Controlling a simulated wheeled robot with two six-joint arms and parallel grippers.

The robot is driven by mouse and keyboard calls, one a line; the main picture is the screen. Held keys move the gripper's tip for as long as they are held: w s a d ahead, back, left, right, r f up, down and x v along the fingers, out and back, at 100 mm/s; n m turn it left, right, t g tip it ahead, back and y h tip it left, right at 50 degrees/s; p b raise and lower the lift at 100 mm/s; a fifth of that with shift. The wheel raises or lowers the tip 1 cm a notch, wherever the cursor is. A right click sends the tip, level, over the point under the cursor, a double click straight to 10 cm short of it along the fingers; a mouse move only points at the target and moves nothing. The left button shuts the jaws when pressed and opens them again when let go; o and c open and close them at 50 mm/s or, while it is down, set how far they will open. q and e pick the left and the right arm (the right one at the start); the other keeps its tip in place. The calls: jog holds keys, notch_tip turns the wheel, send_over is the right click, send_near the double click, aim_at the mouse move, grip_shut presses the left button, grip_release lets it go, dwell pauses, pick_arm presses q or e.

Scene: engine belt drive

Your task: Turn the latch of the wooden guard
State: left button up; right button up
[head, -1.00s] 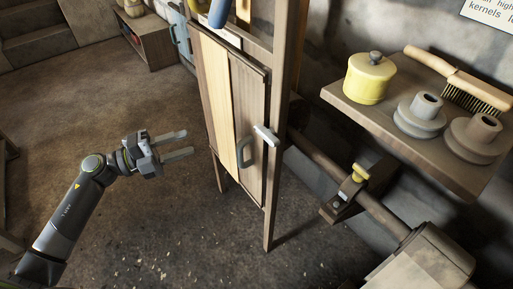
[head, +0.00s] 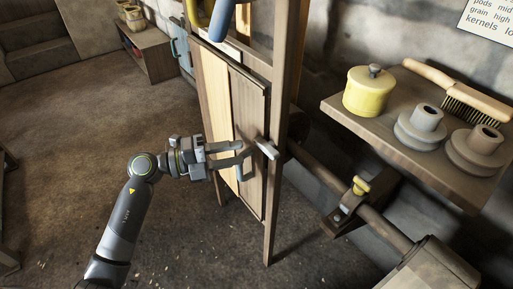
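The wooden guard (head: 251,106) is an upright panel of planks in a wooden frame, with one pale plank at its left. The latch (head: 266,149) is a short light-grey bar at the guard's right edge, tilted down to the right across the edge. A grey handle (head: 247,163) sits on the guard just left of the latch, partly behind my fingers. My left gripper (head: 240,153) is open, its two fingers pointing right in front of the guard, near the handle and just left of the latch. I cannot tell whether it touches either. My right gripper is not in view.
A wooden shelf (head: 386,137) at the right holds a yellow lidded pot (head: 368,92), a brush (head: 459,87) and two grey stepped pulleys (head: 420,128). A shaft (head: 320,170) with a yellow-topped bearing block (head: 352,198) runs below.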

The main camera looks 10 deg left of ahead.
aim_at(262, 149)
pick_arm(q)
jog(key=shift+x, duration=3.15)
jog(key=shift+c, duration=0.5)
grip_shut()
